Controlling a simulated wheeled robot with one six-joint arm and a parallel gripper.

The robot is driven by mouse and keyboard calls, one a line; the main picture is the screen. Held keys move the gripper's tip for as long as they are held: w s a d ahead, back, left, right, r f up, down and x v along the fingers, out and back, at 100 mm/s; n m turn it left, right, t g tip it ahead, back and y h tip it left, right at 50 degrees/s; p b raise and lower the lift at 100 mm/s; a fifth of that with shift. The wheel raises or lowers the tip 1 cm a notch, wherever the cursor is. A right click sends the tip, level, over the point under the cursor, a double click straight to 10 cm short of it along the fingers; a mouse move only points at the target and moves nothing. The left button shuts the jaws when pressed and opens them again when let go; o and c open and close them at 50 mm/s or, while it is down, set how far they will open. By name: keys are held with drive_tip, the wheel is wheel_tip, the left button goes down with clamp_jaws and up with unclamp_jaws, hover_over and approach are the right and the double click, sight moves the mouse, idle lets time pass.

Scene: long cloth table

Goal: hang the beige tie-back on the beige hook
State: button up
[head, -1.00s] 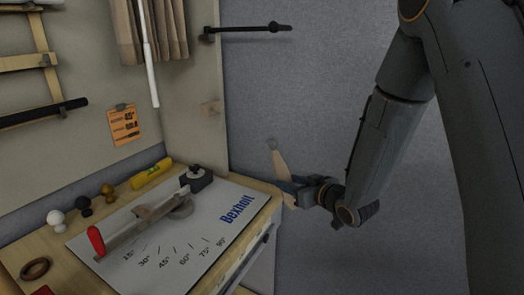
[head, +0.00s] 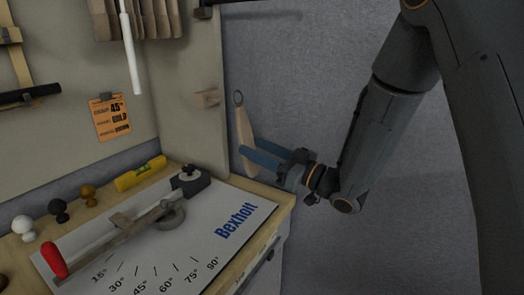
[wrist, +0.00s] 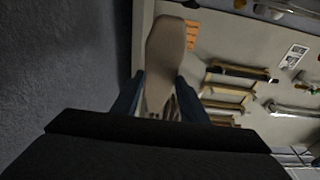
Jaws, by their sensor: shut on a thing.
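My gripper (head: 246,158) is shut on the beige tie-back (head: 243,128), a flat tapered strap held upright with a small dark ring at its top. In the wrist view the tie-back (wrist: 165,55) stands between the blue fingers (wrist: 157,93). The beige hook (head: 207,98) is a small block with a peg on the side panel, to the left of the ring at about the same height in the picture. The ring and the hook are apart. The hook cannot be made out in the wrist view.
A dark rod (head: 203,11) sticks out from the panel above the hook. Below is a bench with a white angle board (head: 245,205), a red-handled tool (head: 54,260), a yellow level (head: 140,173) and several knobs. An orange card (head: 110,118) hangs on the back panel. The grey wall side is clear.

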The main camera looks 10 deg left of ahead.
drive_tip(key=w+a+f+b, duration=0.2)
drive_tip(key=w+a, duration=0.1)
drive_tip(key=a, duration=0.4)
idle(1.0)
drive_tip(key=shift+a+f, duration=0.1)
drive_tip(key=shift+f, duration=0.05)
idle(0.5)
drive_tip(key=o, duration=1.1)
